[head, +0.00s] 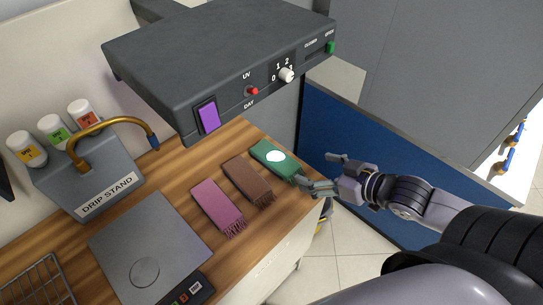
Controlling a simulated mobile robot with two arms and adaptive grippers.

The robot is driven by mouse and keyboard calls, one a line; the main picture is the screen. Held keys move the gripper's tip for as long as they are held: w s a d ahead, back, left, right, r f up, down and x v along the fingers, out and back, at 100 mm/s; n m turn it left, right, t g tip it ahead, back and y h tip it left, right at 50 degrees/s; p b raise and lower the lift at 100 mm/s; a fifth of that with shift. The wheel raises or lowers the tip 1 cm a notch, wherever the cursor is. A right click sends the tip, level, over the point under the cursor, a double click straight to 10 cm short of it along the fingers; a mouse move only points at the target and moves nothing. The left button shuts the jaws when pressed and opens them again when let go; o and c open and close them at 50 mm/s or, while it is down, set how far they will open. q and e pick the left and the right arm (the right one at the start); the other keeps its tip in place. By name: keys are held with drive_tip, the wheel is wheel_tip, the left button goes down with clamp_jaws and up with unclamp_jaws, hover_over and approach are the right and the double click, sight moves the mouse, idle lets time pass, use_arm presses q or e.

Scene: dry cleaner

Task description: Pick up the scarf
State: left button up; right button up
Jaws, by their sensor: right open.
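Three folded scarves with fringed ends lie side by side on the wooden counter. They are a pink scarf (216,206), a brown scarf (247,179) and a green scarf (286,168). The green one has a white round patch on it and lies nearest the counter's right end. My right gripper (322,173) is open and empty, just right of the green scarf. Its lower finger is close to the scarf's near end and overlaps the counter edge in the picture; I cannot tell whether it touches. My left gripper is not in view.
A dark grey box with switches and a knob (220,60) overhangs the counter behind the scarves. A drip stand (90,185) with bottles, a grey scale (150,250) and a wire rack (38,282) stand to the left. A blue panel (340,135) rises beyond the counter's right end.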

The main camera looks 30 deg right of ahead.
drive_tip(key=w+f, duration=0.1)
drive_tip(key=w, duration=0.1)
approach(276, 158)
drive_tip(key=x, duration=0.3)
drive_tip(key=shift+w+a+r+p, duration=0.15)
drive_tip(key=shift+w+a+p, duration=0.05)
drive_tip(key=shift+p, duration=0.15)
drive_tip(key=shift+w+a, duration=0.15)
drive_tip(key=shift+w, duration=0.15)
drive_tip(key=x, duration=0.1)
drive_tip(key=p+x, duration=0.1)
drive_tip(key=x, duration=0.2)
drive_tip(key=shift+d+f, duration=0.2)
drive_tip(key=shift+d, duration=0.05)
drive_tip(key=shift+w+a+f, duration=0.2)
drive_tip(key=shift+w+f, duration=0.2)
drive_tip(key=shift+w, duration=0.05)
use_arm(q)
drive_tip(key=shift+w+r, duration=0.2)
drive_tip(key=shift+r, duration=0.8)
use_arm(e)
drive_tip(key=shift+c, duration=0.2)
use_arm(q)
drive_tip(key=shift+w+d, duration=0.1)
use_arm(e)
drive_tip(key=c, duration=1.2)
